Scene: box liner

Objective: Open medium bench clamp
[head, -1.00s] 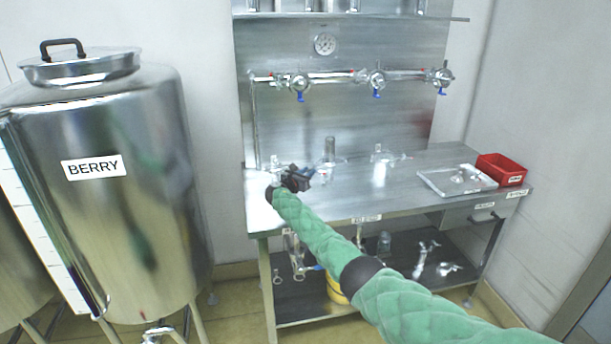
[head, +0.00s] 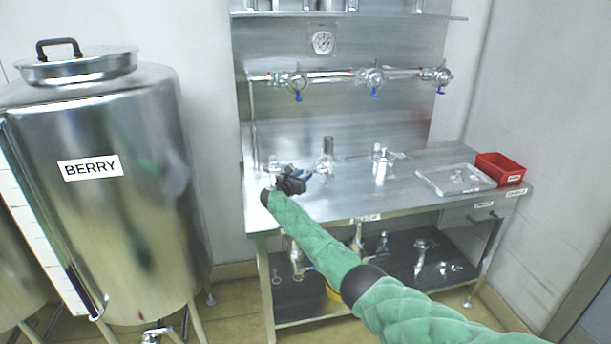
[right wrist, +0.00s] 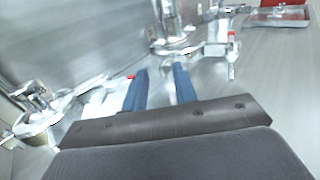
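Three shiny metal clamp fittings stand in a row along the back of the steel bench: a left one (head: 275,167), a middle one (head: 326,160) with an upright cylinder, and a right one (head: 382,160). I cannot tell for sure which is the medium clamp or whether its jaws are open. My right gripper (head: 306,175) is above the bench between the left and middle fittings. In the right wrist view its two blue fingers (right wrist: 160,88) are apart with nothing between them, pointing toward the middle fitting (right wrist: 172,45). My left gripper is out of view.
A clear tray (head: 455,180) and a red bin (head: 501,168) sit at the bench's right end. A pipe with blue-handled valves (head: 335,76) runs along the back panel. A steel BERRY tank (head: 105,220) stands left. The bench's front middle (head: 400,195) is clear.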

